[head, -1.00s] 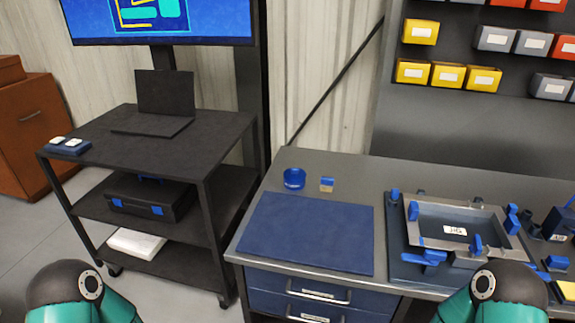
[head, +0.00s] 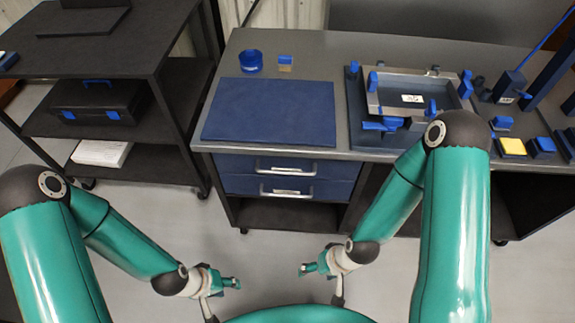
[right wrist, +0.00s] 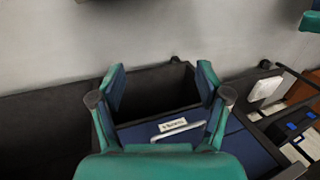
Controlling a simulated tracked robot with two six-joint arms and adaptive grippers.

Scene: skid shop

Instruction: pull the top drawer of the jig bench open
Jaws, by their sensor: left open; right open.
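The jig bench (head: 300,47) has two blue drawers under its left half, and both look shut. The top drawer (head: 232,164) has a silver bar handle (head: 285,168) with a label. The lower drawer (head: 240,185) with a similar handle (head: 287,192) is just below. My left gripper (head: 222,288) and right gripper (head: 319,280) are open and empty over the floor, in front of and apart from the drawers. In the right wrist view my right gripper (right wrist: 162,72) is spread, with one labelled drawer handle (right wrist: 180,131) behind it; I cannot tell surely which drawer.
A blue mat (head: 270,112), a blue round dish (head: 251,61) and a jig frame (head: 418,97) are on the bench top. An open shelf (head: 285,216) lies below the drawers. A black cart (head: 105,55) stands left. The floor (head: 262,255) before the drawers is clear.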

